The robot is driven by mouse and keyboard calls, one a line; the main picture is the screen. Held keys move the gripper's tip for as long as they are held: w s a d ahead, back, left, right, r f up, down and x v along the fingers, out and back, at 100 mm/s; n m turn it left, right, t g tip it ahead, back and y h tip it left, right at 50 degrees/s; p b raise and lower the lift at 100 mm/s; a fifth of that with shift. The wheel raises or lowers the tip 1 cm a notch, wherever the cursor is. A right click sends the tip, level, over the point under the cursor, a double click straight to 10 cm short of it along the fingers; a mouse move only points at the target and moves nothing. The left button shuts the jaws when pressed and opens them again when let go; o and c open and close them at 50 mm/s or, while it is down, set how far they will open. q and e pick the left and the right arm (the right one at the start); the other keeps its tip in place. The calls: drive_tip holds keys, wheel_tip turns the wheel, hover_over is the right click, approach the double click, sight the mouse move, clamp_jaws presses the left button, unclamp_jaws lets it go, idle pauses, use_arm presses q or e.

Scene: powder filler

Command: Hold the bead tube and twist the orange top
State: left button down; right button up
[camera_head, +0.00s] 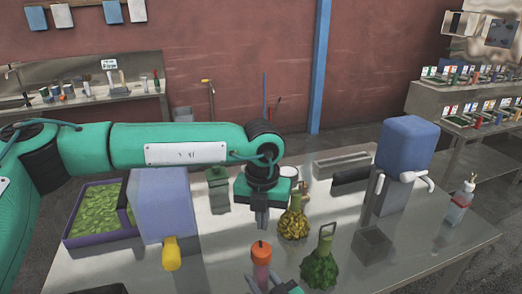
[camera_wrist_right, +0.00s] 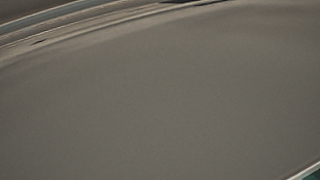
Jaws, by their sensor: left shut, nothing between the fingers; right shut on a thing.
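The bead tube (camera_head: 261,272) stands upright at the bottom centre of the head view, with a pinkish body and an orange top (camera_head: 261,249). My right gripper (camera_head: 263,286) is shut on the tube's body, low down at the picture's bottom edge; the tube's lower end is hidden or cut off. My left gripper (camera_head: 262,222) points down just above the orange top in the picture, shut and empty. A gap shows between its fingertips and the top. The right wrist view shows only a blurred grey-brown surface, with neither tube nor fingers.
A blue-topped dispenser (camera_head: 406,145) stands farther right.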

sight(267, 243)
use_arm(q)
drive_tip(key=shift+r, duration=1.4)
drive_tip(key=shift+s, duration=0.1)
drive_tip(key=m, duration=0.3)
drive_tip(key=s+m, duration=0.1)
drive_tip(key=m, duration=0.2)
drive_tip(key=s+d+m, duration=0.1)
drive_tip(key=m, duration=0.1)
drive_tip(key=shift+s+r+m, duration=0.2)
drive_tip(key=shift+r+m, duration=0.05)
drive_tip(key=shift+m, duration=0.15)
drive_tip(key=m, duration=0.2)
drive_tip(key=s+m, duration=0.1)
drive_tip(key=m, duration=0.1)
drive_tip(key=s+m, duration=0.1)
drive_tip(key=m, duration=0.1)
drive_tip(key=shift+d+r+m, duration=0.1)
drive_tip(key=shift+d+m, duration=0.25)
drive_tip(key=shift+m, duration=0.05)
wheel_tip(267, 243, down, 7)
drive_tip(key=s+m, duration=0.2)
drive_tip(key=m, duration=0.6)
drive_tip(key=shift+d, duration=0.25)
